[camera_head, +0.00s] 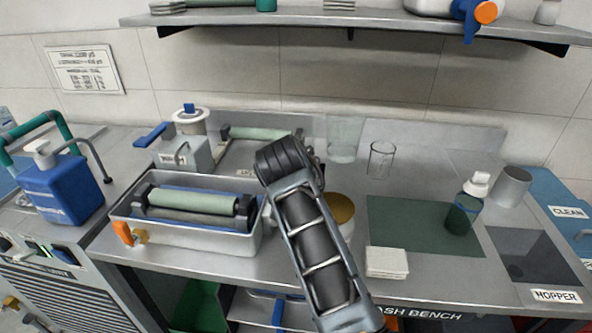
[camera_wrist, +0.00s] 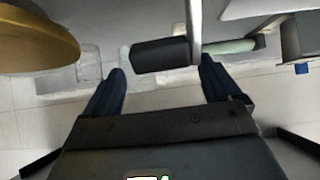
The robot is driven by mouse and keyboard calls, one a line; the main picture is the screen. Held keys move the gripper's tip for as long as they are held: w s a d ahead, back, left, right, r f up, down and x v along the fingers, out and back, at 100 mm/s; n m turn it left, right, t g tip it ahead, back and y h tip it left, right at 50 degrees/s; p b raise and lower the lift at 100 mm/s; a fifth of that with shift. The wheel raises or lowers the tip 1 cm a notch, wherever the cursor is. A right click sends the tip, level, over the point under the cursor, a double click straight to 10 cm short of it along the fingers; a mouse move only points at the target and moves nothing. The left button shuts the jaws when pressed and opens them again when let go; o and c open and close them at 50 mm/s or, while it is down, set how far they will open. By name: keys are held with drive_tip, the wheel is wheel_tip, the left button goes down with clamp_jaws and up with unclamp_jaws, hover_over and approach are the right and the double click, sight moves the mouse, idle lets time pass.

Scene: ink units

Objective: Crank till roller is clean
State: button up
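A metal tray (camera_head: 185,240) left of centre in the head view holds a pale green roller (camera_head: 195,200) above a grey one, between dark end blocks. My gripper's fingers are hidden behind my wrist in the head view. In the wrist view my gripper (camera_wrist: 162,66) is open, its two dark blue fingers apart. A dark cylindrical handle (camera_wrist: 160,55) beside a metal bar (camera_wrist: 194,25) lies just ahead of the gap between the fingertips. I cannot tell whether the fingers touch it. A pale green roller (camera_wrist: 232,46) shows beyond it. The crank is hidden in the head view.
A brass-topped container (camera_head: 341,208) stands right of my arm; its disc also shows in the wrist view (camera_wrist: 35,42). A pump unit with a blue lever (camera_head: 150,135), glasses (camera_head: 381,160), a green mat (camera_head: 400,222), a bottle (camera_head: 464,210) and white pads (camera_head: 387,262) are around.

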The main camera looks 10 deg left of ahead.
drive_tip(key=shift+a, duration=0.1)
idle(0.5)
drive_tip(key=shift+s, duration=0.1)
drive_tip(key=shift+s+r, duration=0.1)
drive_tip(key=shift+s, duration=0.05)
drive_tip(key=v, duration=0.7)
drive_tip(key=shift+b, duration=0.4)
drive_tip(key=shift+s, duration=0.2)
idle(0.5)
